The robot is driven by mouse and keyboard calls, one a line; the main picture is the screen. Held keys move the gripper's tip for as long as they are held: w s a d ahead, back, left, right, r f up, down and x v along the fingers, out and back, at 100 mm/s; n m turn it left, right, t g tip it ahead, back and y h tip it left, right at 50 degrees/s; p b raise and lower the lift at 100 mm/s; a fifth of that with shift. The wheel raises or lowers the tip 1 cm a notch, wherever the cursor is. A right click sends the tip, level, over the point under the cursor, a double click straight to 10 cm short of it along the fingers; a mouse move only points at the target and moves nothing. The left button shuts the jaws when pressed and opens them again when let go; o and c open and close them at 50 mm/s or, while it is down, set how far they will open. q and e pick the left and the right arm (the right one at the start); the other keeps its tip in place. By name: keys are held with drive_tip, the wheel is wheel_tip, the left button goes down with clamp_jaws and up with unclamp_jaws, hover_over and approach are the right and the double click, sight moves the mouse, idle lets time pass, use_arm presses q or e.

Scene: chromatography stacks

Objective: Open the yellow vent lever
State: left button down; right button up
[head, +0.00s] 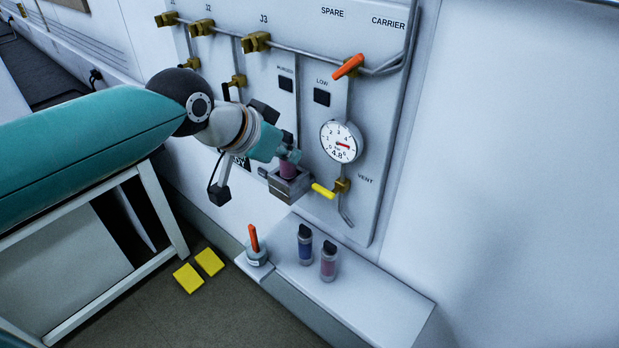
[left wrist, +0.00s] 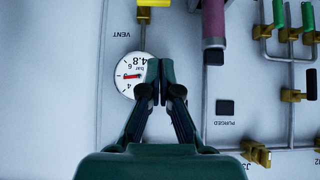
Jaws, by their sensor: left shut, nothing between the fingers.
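The yellow vent lever (head: 323,191) sticks out to the left of its brass valve (head: 342,186), below the gauge and beside the VENT label. It lies across the vertical pipe, tilted slightly. My right gripper is not in view.
The round gauge (head: 341,142) reads 4.8. A purple cartridge (head: 288,168) stands in a metal holder (head: 290,187) close to my left gripper. An orange lever (head: 348,67) is above. Two vials (head: 305,245) and an orange-handled item (head: 256,250) stand on the ledge (head: 375,285).

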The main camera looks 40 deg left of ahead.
use_arm(q)
drive_tip(key=p, duration=0.2)
hover_over(323, 191)
drive_tip(key=a, duration=0.2)
wheel_tip(323, 191, down, 8)
drive_tip(key=shift+s+d+f, duration=0.1)
drive_tip(key=shift+s+f, duration=0.1)
drive_tip(key=shift+f, duration=0.6)
drive_tip(key=shift+s+d+f, duration=0.1)
drive_tip(key=shift+s+f, duration=0.1)
drive_tip(key=shift+f, duration=0.6)
